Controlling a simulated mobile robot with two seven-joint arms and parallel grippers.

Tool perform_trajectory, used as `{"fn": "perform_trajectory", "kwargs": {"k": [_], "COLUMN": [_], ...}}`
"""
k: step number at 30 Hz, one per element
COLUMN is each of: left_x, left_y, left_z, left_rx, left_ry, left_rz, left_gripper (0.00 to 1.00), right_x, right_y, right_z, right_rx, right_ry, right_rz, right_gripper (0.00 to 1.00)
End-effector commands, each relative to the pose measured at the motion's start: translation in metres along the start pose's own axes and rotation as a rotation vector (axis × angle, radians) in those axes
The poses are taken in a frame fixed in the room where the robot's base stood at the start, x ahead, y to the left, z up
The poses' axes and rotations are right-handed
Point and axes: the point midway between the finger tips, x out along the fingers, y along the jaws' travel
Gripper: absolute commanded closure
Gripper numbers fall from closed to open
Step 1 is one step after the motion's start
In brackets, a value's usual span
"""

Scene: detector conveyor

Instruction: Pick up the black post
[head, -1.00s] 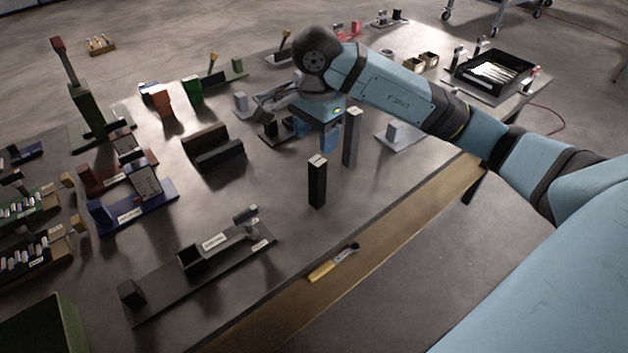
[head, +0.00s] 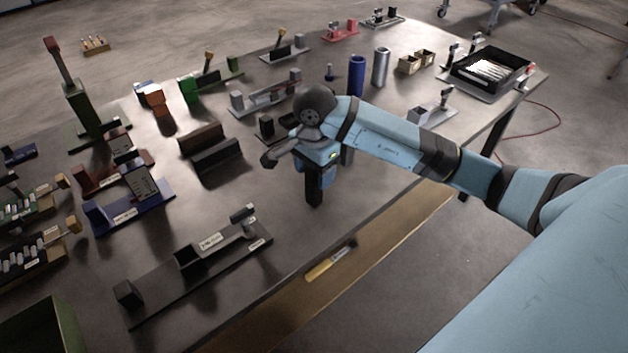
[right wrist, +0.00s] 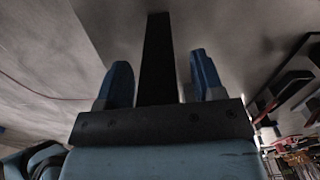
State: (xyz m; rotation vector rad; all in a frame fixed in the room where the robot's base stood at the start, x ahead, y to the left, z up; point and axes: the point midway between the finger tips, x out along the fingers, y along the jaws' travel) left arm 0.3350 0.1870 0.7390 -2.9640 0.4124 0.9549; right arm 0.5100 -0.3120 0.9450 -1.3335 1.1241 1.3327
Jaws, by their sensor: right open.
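The black post (head: 314,194) stands upright on the dark table (head: 230,235), with its upper part hidden by my right gripper in the head view. My right gripper (head: 318,177) points down over it. In the right wrist view the black post (right wrist: 155,58) rises between the two blue fingers of my right gripper (right wrist: 158,82). A gap shows on each side of the post, so the gripper is open around it and not closed on it. My left gripper is not in view.
A black fixture (head: 200,255) lies to the front left, and a yellow-handled tool (head: 328,263) lies near the front edge. A blue cylinder (head: 356,76) and a silver cylinder (head: 380,67) stand further back.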

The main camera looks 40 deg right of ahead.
Motion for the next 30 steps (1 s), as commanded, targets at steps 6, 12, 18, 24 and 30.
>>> {"fn": "perform_trajectory", "kwargs": {"k": [6, 12, 18, 24, 30], "left_x": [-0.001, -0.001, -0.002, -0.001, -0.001], "left_y": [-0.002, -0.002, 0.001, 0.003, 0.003], "left_z": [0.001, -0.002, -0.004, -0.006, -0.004], "left_rx": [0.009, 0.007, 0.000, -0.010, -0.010], "left_ry": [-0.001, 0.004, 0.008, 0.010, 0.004], "left_rz": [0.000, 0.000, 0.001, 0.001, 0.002], "left_gripper": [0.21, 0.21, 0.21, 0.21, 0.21], "right_x": [0.000, -0.001, -0.002, -0.017, -0.062], "right_y": [0.000, 0.000, 0.000, -0.001, -0.002], "right_z": [0.000, 0.000, 0.000, -0.001, -0.001], "right_rx": [0.000, 0.000, 0.000, 0.000, 0.000], "right_ry": [0.000, 0.000, 0.000, 0.001, 0.003], "right_rz": [0.000, -0.001, -0.001, -0.003, -0.008], "right_gripper": [0.73, 0.98, 0.98, 0.98, 0.98]}}
